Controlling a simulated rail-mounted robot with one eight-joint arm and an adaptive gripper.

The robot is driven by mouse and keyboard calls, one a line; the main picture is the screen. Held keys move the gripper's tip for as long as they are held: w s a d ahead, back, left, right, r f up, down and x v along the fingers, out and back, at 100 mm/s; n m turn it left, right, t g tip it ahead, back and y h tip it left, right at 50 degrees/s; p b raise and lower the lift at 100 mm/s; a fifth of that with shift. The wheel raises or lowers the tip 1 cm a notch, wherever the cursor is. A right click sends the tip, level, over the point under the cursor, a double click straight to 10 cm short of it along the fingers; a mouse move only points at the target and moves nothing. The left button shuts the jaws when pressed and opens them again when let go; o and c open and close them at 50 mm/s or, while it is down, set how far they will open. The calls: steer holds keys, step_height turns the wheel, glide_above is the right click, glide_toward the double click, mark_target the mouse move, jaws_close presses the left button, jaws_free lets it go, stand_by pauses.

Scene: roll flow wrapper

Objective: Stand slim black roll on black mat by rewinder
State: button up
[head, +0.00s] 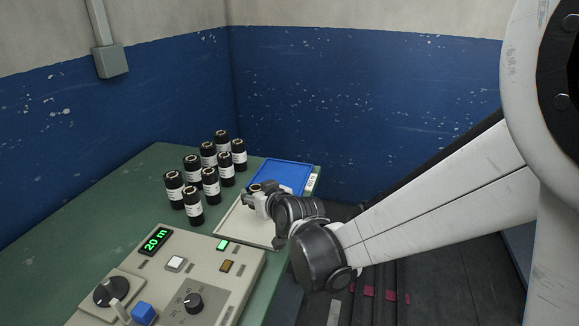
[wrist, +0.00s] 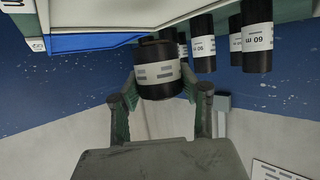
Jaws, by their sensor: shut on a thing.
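My gripper (head: 257,196) is shut on a black roll with a white label (wrist: 157,72); in the wrist view the two fingers (wrist: 160,88) press it from either side. In the head view the gripper is over the pale tray (head: 238,228) near the table's right edge, and the held roll is mostly hidden. I cannot tell whether its base touches anything. Several other black rolls with white labels (head: 210,180) stand upright left of the gripper; some also show in the upside-down wrist view (wrist: 257,38). I cannot make out a black mat.
A blue tray (head: 290,172) lies just behind the gripper. A beige control panel (head: 180,275) with a green "20 m" display, knobs and buttons is at the front of the green table (head: 75,235). The table's left part is clear. Blue-and-grey walls stand behind.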

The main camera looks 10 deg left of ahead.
steer(key=shift+f+b, duration=0.6)
steer(key=shift+f, duration=1.35)
steer(key=shift+f, duration=0.15)
steer(key=o, duration=1.2)
